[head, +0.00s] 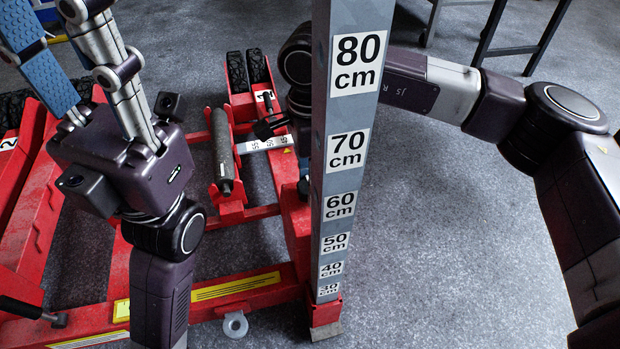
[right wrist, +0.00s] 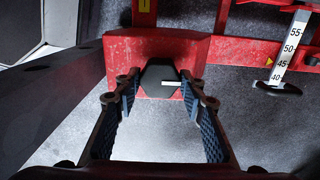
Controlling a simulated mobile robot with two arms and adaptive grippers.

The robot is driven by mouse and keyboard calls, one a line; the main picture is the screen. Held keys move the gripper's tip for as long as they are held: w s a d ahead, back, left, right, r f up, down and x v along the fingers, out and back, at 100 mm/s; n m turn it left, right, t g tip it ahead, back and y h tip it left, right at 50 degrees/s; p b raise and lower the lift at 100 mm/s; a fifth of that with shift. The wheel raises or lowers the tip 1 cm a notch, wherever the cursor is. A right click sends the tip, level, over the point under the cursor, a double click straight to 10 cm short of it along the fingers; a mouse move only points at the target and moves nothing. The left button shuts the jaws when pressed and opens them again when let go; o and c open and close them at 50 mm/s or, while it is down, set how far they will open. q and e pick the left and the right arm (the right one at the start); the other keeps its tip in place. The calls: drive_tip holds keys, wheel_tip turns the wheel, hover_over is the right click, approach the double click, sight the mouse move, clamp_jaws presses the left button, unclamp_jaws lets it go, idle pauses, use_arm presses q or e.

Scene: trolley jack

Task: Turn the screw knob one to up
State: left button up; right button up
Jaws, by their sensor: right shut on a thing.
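In the right wrist view a dark, faceted screw knob (right wrist: 156,75) sits at the front of a red block (right wrist: 190,48). A white mark on it points right in that view. My right gripper (right wrist: 160,87) is closed in around the knob, one finger on each side. In the head view the grey post hides the knob and most of that gripper; my right arm passes behind the post. My left gripper (head: 48,20) is at the upper left of the head view, fingers spread, with nothing between them.
The grey post (head: 338,150) with centimetre labels stands upright in front of the red trolley jack (head: 220,295). A short white scale (head: 265,143) and a dark roller (head: 222,150) are on the jack. Grey floor (head: 440,240) is clear to the right.

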idle(0.4)
drive_tip(key=o, duration=1.2)
drive_tip(key=shift+c, duration=0.2)
wheel_tip(320, 180, up, 12)
